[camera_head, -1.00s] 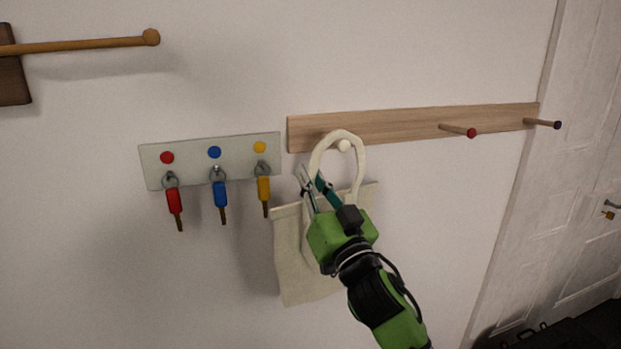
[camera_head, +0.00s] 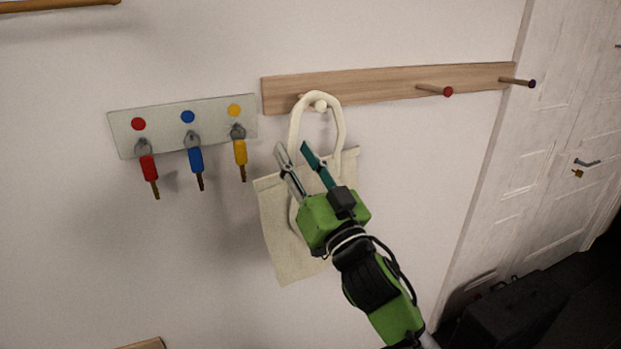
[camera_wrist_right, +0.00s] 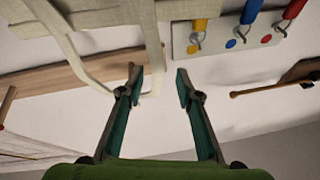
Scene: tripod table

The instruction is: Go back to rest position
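My right gripper (camera_head: 293,158) is in front of the wall, over the upper part of a cream tote bag. Its two fingers are apart with nothing between them, as the right wrist view (camera_wrist_right: 158,82) also shows. In the right wrist view the bag's strap (camera_wrist_right: 88,75) passes left of the fingers. The gripper partly hides the bag in the head view. My left gripper is not in view.
A key board (camera_head: 218,112) left of the bag holds a red key (camera_head: 149,168), a blue key (camera_head: 196,160) and a yellow key (camera_head: 240,152). Two pegs at the rack's right are bare. A white door (camera_head: 545,160) and a dark case (camera_head: 515,312) are at the right.

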